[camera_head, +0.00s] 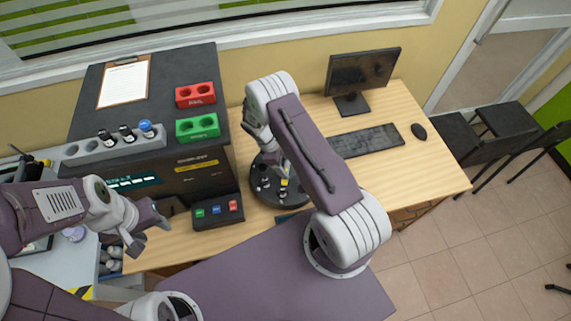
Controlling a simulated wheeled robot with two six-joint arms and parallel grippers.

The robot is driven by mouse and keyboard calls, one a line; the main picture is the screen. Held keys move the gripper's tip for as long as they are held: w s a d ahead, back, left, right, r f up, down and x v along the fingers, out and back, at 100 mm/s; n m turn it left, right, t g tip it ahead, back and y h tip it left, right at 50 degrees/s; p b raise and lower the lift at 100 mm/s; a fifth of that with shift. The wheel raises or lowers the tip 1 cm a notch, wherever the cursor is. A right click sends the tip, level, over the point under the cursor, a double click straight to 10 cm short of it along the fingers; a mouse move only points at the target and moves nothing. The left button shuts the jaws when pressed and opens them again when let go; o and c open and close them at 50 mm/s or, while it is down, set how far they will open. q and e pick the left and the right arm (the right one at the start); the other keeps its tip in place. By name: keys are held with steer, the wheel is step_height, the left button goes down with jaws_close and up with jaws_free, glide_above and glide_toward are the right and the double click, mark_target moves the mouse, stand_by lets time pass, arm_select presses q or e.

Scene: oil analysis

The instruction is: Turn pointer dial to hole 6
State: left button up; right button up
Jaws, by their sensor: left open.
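A dark round dial (263,190) with small vials and a yellow mark stands on the wooden table, just right of the black machine. My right arm covers much of it, so the pointer and the hole numbers cannot be read. My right gripper (266,148) reaches down over the dial's far side. Its fingertips are mostly hidden behind my arm, and contact with the dial cannot be told. My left gripper (148,232) is open and empty, left of the small button panel (217,210) and apart from the dial.
The black machine (185,80) carries a clipboard (124,82), a red block (195,95), a green block (197,127) and a grey rack (85,153) with several capped vials. A monitor (362,72), keyboard (365,141) and mouse (418,131) occupy the right side. The table's right front is clear.

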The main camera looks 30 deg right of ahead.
steer(key=c, duration=0.7)
steer(key=shift+f+m+y+b, duration=0.2)
steer(key=shift+m+y+b, duration=0.1)
steer(key=shift+m+b, duration=0.55)
steer(key=shift+w+m+g+y+b, duration=0.1)
steer(key=shift+m+g+y+b, duration=0.3)
steer(key=shift+m+b, duration=0.65)
steer(key=shift+d+r+m+y+b, duration=0.1)
steer(key=shift+m+y+b, duration=0.35)
steer(key=shift+m, duration=0.75)
steer(key=shift+r+m+g+y+b, duration=0.1)
steer(key=shift+m+g+y+b, duration=0.4)
steer(key=shift+m, duration=0.7)
steer(key=o, duration=1.4)
steer(key=shift+c, duration=0.2)
steer(key=shift+r, duration=0.1)
